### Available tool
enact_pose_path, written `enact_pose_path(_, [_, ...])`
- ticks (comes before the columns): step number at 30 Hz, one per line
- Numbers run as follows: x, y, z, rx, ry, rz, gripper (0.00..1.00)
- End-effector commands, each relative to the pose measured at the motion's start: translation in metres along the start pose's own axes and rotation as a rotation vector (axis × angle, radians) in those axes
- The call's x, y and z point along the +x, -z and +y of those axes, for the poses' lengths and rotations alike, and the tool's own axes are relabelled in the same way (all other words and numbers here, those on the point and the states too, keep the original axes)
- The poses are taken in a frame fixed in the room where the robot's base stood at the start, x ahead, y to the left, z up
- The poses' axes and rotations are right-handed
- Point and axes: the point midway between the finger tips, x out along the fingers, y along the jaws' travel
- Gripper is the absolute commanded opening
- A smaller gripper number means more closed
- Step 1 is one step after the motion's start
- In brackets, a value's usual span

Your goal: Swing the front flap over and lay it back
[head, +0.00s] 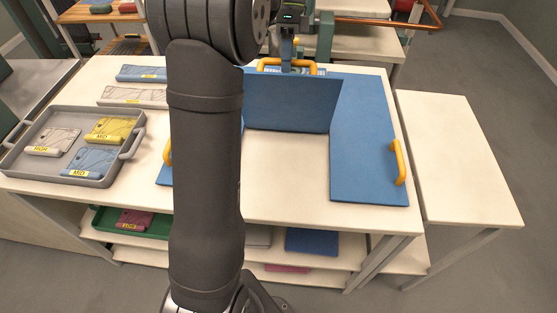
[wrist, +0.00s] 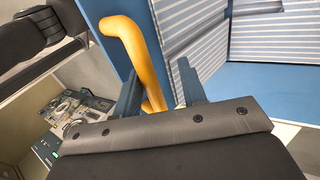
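The blue folding board lies on the pale table, with its right panel (head: 365,140) flat. Its front flap (head: 292,103) stands nearly upright. A yellow handle (head: 268,64) is on its top edge. My gripper (head: 288,66) is at the middle of that handle. In the wrist view, my gripper's two fingers (wrist: 160,83) stand either side of the yellow handle (wrist: 147,60). The left finger is close against it; a gap shows beside the right finger. My arm hides much of the board's left side.
A grey tray (head: 95,181) with several labelled folded garments stands at the left. Two folded garments (head: 140,73) lie behind it. A yellow handle (head: 399,163) sits on the right panel. A bare side table (head: 460,160) stands at the right. Shelves below hold more items.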

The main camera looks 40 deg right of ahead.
Motion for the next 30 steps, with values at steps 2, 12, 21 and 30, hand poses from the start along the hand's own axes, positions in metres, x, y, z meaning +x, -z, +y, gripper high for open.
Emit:
enact_pose_path(2, [0.005,0.0,0.009,0.0,0.0,0.0,0.38])
enact_pose_path(12, [0.043,0.0,0.053,0.0,-0.001,0.0,0.38])
enact_pose_path(21, [0.09,0.0,0.086,0.0,-0.001,-0.001,0.38])
enact_pose_path(30, [0.146,0.0,0.109,0.0,-0.002,-0.001,0.38])
